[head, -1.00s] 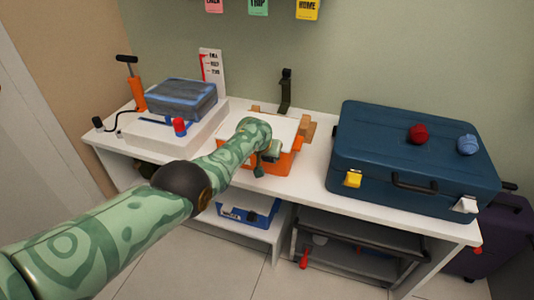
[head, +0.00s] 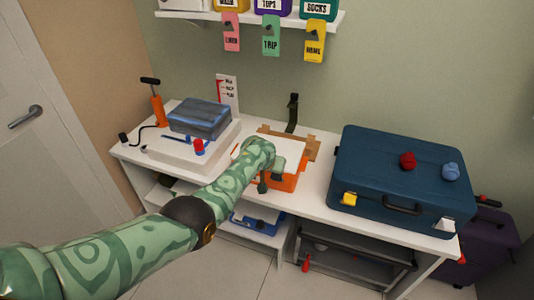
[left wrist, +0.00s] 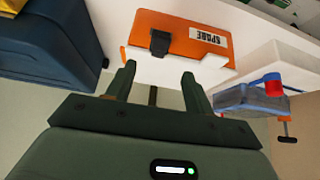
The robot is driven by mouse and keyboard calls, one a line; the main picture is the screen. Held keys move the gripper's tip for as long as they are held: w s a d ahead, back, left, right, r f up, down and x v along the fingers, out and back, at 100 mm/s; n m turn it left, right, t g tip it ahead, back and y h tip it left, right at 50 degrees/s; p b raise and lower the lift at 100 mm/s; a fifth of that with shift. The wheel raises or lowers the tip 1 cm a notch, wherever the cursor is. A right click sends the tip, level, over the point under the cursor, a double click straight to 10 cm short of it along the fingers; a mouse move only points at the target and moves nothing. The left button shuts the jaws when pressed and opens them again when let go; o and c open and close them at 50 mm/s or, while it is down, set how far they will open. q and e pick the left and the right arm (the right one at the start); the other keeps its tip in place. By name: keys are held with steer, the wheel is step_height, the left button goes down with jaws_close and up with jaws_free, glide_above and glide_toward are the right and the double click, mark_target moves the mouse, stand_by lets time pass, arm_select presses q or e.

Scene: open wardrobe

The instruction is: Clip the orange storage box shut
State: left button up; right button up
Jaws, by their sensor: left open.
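The orange storage box (head: 289,183) stands on the white bench with its white lid (head: 285,147) on top. In the left wrist view, which is turned over, the box's orange front (left wrist: 190,40) carries a "SPARE" label and a dark clip (left wrist: 160,42) where the front meets the white lid. I cannot tell if the clip is fastened. My left gripper (head: 264,186) is at the front of the box in the head view. Its two fingers (left wrist: 160,85) are apart and empty, close to the clip but not around it. My forearm hides part of the box. My right gripper is not in view.
A blue suitcase (head: 400,170) lies to the right on the bench (head: 318,190). A pale case (head: 165,150) with a grey-blue bundle (head: 200,118) and an orange pump (head: 157,108) are to the left. A dark upright strap (head: 292,112) stands behind the box.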

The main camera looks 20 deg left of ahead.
arm_select(q)
steer(key=p+v, duration=0.2)
steer(key=v, duration=0.2)
steer(key=shift+s+p, duration=0.1)
steer(key=shift+p, duration=0.3)
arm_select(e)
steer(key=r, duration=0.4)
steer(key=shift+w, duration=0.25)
arm_select(q)
steer(key=shift+r, duration=0.1)
steer(key=s+a+f+m+b, duration=0.2)
steer(key=s+f+m+b, duration=0.1)
steer(key=s+f, duration=2.35)
steer(key=s+a+f+g+b, duration=0.1)
steer(key=s+f, duration=0.3)
steer(key=s, duration=0.7)
steer(key=s+a+f+g+b, duration=0.1)
steer(key=s+f+g, duration=0.2)
steer(key=s, duration=0.9)
steer(key=s+a+f+g+b, duration=0.1)
steer(key=s+f, duration=0.5)
steer(key=s, duration=0.6)
steer(key=shift+s+f+m+g, duration=0.25)
steer(key=shift+f+m+g, duration=0.15)
steer(key=shift+g, duration=0.1)
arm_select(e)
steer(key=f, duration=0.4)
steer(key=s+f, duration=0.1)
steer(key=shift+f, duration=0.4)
